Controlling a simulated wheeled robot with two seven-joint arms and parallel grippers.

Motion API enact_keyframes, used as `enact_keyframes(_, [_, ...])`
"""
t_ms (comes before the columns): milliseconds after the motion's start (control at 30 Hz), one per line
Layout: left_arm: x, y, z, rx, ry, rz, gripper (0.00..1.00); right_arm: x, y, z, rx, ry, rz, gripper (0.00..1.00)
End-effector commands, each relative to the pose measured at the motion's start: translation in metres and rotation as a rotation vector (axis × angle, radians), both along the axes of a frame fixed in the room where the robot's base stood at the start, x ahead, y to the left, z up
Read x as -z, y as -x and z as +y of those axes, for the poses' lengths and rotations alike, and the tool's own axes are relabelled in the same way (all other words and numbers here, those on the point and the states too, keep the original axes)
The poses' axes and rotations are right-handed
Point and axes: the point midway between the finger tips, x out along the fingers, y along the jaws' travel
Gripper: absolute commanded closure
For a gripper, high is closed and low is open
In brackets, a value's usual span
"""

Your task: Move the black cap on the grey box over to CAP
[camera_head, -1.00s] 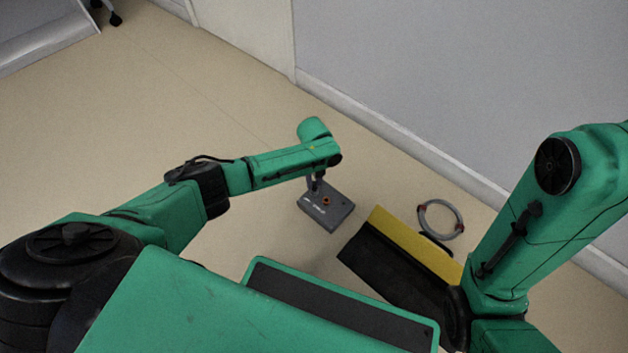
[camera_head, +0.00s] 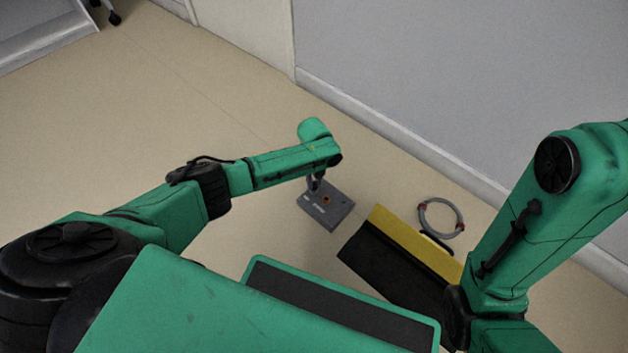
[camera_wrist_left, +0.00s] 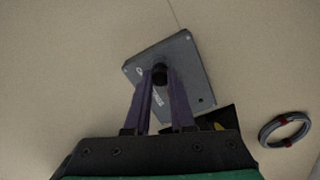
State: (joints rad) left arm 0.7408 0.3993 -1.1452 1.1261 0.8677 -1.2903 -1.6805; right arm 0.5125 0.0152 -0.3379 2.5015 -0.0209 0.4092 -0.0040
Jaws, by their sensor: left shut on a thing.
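The grey box (camera_head: 338,212) lies on the floor ahead of me, with an orange ring (camera_head: 326,200) on its top. It also shows in the left wrist view (camera_wrist_left: 190,70), with pale lettering too small to read surely. My left gripper (camera_head: 313,188) reaches down over the box's far left part. In the left wrist view its two purple fingers (camera_wrist_left: 160,84) are shut on the black cap (camera_wrist_left: 159,70), over the box's top. I cannot tell whether the cap touches the box. In the head view the cap is hidden. My right gripper is out of view.
A yellow and black case (camera_head: 415,242) stands right of the box, close to my right arm. A grey cable coil (camera_head: 441,218) with red ties lies behind it. A wall (camera_head: 450,90) runs along the back right. The floor left of the box is clear.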

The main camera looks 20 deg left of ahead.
Motion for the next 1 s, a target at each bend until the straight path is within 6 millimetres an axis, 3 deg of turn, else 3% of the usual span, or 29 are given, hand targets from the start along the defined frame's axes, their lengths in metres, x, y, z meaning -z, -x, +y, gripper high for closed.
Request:
enact_keyframes(500, [0.0105, 0.0002, 0.0001, 0.000, 0.000, 0.000, 1.00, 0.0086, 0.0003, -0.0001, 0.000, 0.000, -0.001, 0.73])
enact_keyframes(533, [0.0099, 0.0001, 0.0001, 0.000, 0.000, 0.000, 0.70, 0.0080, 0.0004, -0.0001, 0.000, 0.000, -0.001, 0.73])
enact_keyframes(600, [0.0095, 0.0001, 0.0001, 0.000, 0.000, 0.000, 0.43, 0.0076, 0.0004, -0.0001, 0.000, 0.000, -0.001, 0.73])
enact_keyframes(1000, [0.0092, 0.0001, 0.0001, 0.000, 0.000, 0.000, 0.43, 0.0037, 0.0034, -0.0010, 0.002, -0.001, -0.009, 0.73])
